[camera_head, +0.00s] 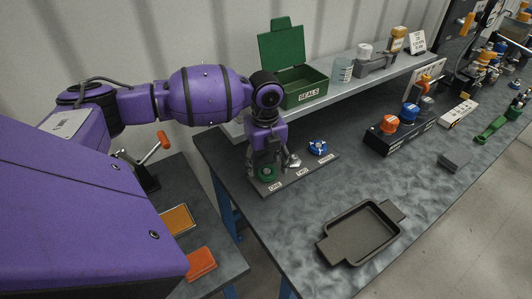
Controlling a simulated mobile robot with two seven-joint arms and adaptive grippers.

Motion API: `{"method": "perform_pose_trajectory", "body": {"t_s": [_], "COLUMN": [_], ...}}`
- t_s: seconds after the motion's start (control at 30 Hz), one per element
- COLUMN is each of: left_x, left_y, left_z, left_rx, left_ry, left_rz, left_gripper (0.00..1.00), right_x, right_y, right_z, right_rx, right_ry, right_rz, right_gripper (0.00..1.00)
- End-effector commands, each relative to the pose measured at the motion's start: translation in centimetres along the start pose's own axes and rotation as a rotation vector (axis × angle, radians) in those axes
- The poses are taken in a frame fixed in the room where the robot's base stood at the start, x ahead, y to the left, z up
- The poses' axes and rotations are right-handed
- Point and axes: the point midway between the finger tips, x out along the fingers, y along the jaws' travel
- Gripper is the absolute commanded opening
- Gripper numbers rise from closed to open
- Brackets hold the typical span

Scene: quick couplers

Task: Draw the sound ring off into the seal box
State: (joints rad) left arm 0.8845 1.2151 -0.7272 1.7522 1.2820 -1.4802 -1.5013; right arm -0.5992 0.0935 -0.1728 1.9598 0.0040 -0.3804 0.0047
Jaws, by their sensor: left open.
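The green seal box (305,90), labelled SEALS, stands on the raised shelf at the back with its lid (282,47) up. A dark plate with number labels (297,175) lies on the bench and carries a green coupler part (267,173) at its left end and a blue one (318,147) at its right. My left gripper (275,160) is open and points down over the plate, close above the green part. A silvery piece by its right finger may be a fingertip or a fitting. I cannot make out a seal ring on any part. My right gripper is out of view.
An empty dark tray (336,248) lies at the bench front. A block with orange and blue caps (398,133) stands right of the plate. A clear jar (342,70) stands beside the seal box. The bench between plate and tray is clear.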

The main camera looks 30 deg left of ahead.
Motion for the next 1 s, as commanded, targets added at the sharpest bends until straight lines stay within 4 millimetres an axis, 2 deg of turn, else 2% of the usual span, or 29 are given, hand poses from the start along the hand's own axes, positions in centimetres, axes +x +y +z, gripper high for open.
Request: {"method": "perform_pose_trajectory", "body": {"t_s": [0.1,0.23,0.47,0.57,0.8,0.83,1.0], "left_x": [1.2,1.8,1.8,1.8,1.8,1.8,1.8], "left_y": [0.0,0.1,0.0,0.0,0.0,0.0,0.1], "left_z": [0.0,0.0,0.0,0.0,0.0,0.0,0.0], "left_rx": [0.0,0.0,0.001,0.001,0.0,0.0,0.0], "left_ry": [0.001,-0.001,-0.001,-0.001,0.0,-0.001,0.0], "left_rz": [0.001,0.001,0.0,0.0,0.001,0.001,0.001], "left_gripper": [0.61,0.61,0.61,0.51,0.19,0.4,0.18], "right_x": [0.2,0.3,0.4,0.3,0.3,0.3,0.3], "right_y": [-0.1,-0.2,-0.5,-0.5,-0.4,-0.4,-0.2], "right_z": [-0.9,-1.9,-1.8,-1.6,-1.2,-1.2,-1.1], "right_rx": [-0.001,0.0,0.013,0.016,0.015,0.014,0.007], "right_ry": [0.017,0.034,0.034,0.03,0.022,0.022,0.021], "right_rz": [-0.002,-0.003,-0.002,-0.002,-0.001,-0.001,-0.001], "right_gripper": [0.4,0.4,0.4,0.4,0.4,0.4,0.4]}}
